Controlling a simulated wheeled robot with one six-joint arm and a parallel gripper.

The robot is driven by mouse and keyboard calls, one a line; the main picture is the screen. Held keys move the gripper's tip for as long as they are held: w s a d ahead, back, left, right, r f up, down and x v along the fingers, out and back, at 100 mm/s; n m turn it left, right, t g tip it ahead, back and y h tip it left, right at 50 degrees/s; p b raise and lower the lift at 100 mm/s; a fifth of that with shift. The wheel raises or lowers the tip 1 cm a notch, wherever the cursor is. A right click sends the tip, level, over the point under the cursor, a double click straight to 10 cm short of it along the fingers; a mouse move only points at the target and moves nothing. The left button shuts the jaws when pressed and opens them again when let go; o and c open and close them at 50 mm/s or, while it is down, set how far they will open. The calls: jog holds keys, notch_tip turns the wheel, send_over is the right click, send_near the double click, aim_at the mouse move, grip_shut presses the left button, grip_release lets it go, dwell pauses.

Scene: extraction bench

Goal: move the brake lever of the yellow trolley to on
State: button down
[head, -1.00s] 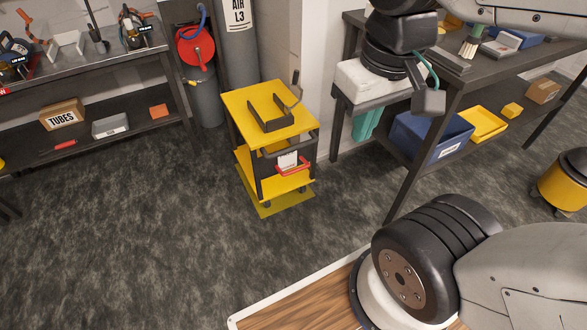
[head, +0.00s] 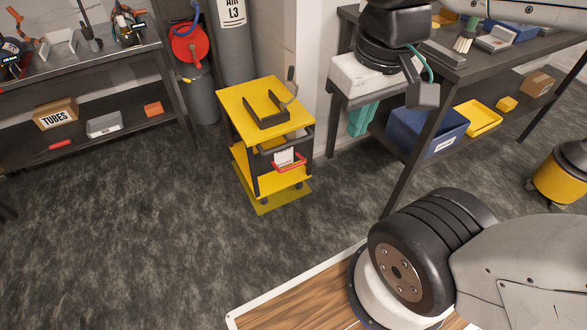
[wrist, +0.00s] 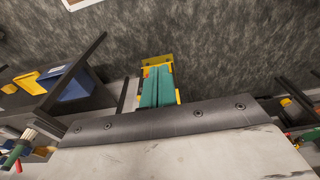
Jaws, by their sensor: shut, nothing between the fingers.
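The yellow trolley (head: 243,98) stands on the floor at the middle of the head view, with a dark U-shaped holder on its top. A grey upright lever (head: 291,83) rises at its back right corner. A red bar (head: 289,165) shows low on its near side, by a white card. I cannot tell for sure which is the brake lever or its position. My gripper (head: 358,131) has teal fingers pointing down, shut and empty, right of the trolley and apart from it. In the wrist view, the fingers (wrist: 158,72) overlap the trolley (wrist: 155,58) and hide most of it.
A dark bench with a blue bin (head: 425,135) and a yellow tray (head: 478,117) stands close on the right. A grey cylinder (head: 233,45) and a red hose reel (head: 190,43) are behind the trolley. Shelving is on the left. The floor before the trolley is clear.

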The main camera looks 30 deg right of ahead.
jog(key=c, duration=1.7)
grip_release()
jog(key=shift+o, duration=1.2)
jog(key=shift+d+f, duration=0.1)
jog(key=shift+f, duration=0.1)
jog(key=w+d+f+n+g, duration=0.1)
jog(key=w+d+f, duration=0.3)
jog(key=w+f, duration=0.6)
jog(key=w+d+f+g, duration=0.1)
jog(key=w+d+f, duration=0.3)
jog(key=w+f, duration=0.55)
jog(key=w+d+f+n+g, duration=0.1)
jog(key=w+d+f, duration=0.4)
jog(key=f, duration=0.9)
jog(key=n+t, duration=1.2)
jog(key=t, duration=0.1)
send_near(295, 167)
jog(key=s+f, duration=0.3)
jog(key=f, duration=1)
jog(key=w+r+n+t, duration=0.4)
jog(key=r+t, duration=0.1)
jog(key=r, duration=0.3)
jog(key=shift+w+f, duration=0.2)
jog(key=shift+w, duration=1.85)
jog(key=shift+w+f, duration=0.15)
jog(key=shift+w, duration=1.9)
